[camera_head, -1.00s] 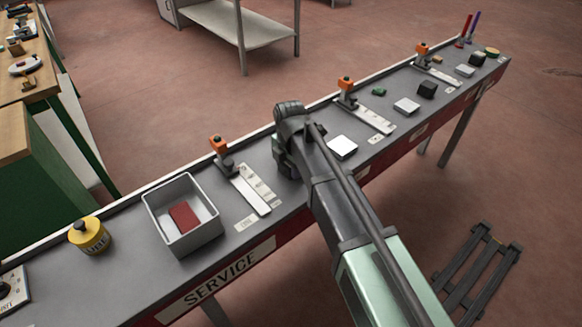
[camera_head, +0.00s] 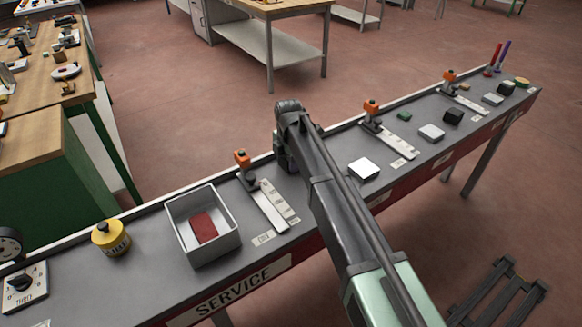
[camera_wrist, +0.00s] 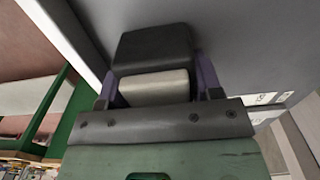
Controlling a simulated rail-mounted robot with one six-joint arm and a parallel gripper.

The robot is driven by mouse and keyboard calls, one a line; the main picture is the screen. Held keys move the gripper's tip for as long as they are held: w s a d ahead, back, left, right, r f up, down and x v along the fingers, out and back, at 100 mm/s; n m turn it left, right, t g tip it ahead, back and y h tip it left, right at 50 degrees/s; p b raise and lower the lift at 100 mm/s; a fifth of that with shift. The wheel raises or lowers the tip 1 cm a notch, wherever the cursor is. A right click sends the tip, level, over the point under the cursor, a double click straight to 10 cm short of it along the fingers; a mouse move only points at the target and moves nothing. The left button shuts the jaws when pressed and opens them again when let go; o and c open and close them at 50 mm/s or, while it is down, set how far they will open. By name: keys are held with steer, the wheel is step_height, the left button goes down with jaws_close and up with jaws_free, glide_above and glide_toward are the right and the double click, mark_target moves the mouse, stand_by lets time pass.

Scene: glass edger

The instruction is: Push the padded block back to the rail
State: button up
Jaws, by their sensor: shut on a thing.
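In the wrist view, my gripper (camera_wrist: 155,88) has its purple fingers on both sides of a dark block (camera_wrist: 152,46) with a pale, rounded pad (camera_wrist: 154,87) at its near end. The fingers are shut on it. The pale raised rail (camera_wrist: 70,42) along the bench's edge runs diagonally just left of the block; I cannot tell if they touch. In the head view, my gripper (camera_head: 284,158) is low at the back of the grey bench, near the back rail (camera_head: 140,207). My arm hides the block there.
A clamp with an orange top (camera_head: 242,158) and a pale strip (camera_head: 270,205) stand left of my gripper. A grey box (camera_head: 222,251) holds a red block. A white block (camera_head: 364,169) lies to the right. A yellow canister (camera_head: 111,239) stands at far left.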

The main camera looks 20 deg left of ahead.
steer(key=shift+w+a+r, duration=0.1)
steer(key=shift+w+a, duration=0.95)
steer(key=shift+a, duration=0.1)
steer(key=o, duration=0.9)
steer(key=shift+w+a+r+p, duration=0.15)
steer(key=shift+w+r+p, duration=0.05)
steer(key=shift+r+p, duration=0.4)
steer(key=shift+o, duration=1.1)
steer(key=r+p, duration=0.6)
steer(key=s+r+p, duration=0.1)
steer(key=r+p, duration=0.2)
steer(key=p, duration=0.1)
steer(key=shift+d+r, duration=0.4)
steer(key=shift+d+f, duration=0.1)
steer(key=shift+f, duration=0.05)
